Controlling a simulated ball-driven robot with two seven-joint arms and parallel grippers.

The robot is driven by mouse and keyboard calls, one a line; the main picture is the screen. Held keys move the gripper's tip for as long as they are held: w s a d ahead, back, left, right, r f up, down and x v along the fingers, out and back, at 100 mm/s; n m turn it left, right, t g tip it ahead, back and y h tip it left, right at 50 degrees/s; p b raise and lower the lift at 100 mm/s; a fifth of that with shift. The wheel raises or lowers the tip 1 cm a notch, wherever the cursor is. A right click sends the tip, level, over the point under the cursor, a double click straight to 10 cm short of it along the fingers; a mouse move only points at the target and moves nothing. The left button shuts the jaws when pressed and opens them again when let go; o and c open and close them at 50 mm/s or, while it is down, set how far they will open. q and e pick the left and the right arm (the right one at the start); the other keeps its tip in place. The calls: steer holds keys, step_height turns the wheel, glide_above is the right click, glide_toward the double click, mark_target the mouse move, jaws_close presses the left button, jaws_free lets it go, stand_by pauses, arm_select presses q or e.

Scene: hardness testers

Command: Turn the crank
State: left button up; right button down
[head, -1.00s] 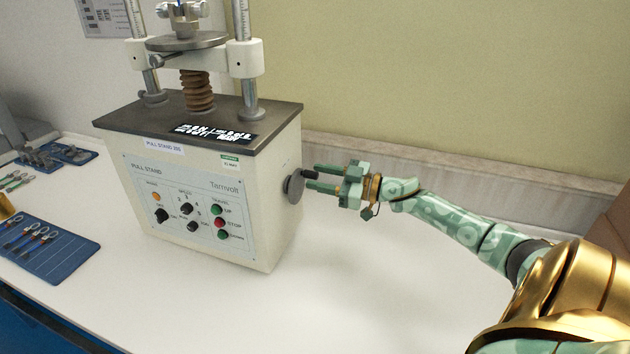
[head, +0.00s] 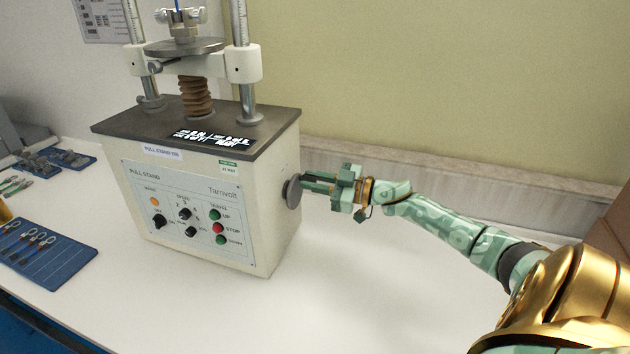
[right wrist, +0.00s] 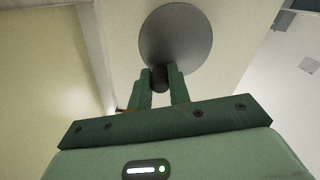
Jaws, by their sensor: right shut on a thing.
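The crank shows as a grey disc (head: 291,192) on the right side of the cream pull stand (head: 265,215). In the right wrist view the crank disc (right wrist: 176,40) lies just ahead of the fingertips, with its dark handle (right wrist: 159,79) between the two fingers. My right gripper (head: 305,184) is shut on this handle, reaching in from the right. The fingers hide most of the handle in the head view. My right gripper also shows in the right wrist view (right wrist: 164,78). My left gripper is not clearly in view; only a gold bit shows at the left edge.
The stand's front has several knobs and coloured buttons (head: 216,228). Steel columns and a screw rise from its dark top (head: 185,133). A blue mat (head: 50,262) with small tools lies at left. The white table (head: 350,290) is clear right of the stand.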

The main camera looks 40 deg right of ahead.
steer(key=shift+s+a+r+n+p, duration=0.2)
steer(key=shift+n+p, duration=0.35)
steer(key=shift+n, duration=0.45)
steer(key=n, duration=0.1)
steer(key=n+p, duration=0.1)
steer(key=shift+s+a+n, duration=0.1)
steer(key=shift+a+n, duration=0.2)
steer(key=shift+a, duration=0.1)
steer(key=shift+s+a+f+n, duration=0.1)
steer(key=shift+a+n, duration=0.1)
steer(key=shift+n, duration=0.55)
steer(key=shift+s+a+n, duration=0.1)
steer(key=shift+a+n, duration=0.05)
steer(key=shift+n, duration=0.65)
steer(key=shift+s+a+f+n, duration=0.1)
steer(key=shift+a+n, duration=0.1)
steer(key=shift+n, duration=0.55)
steer(key=c, duration=1.3)
jaws_free()
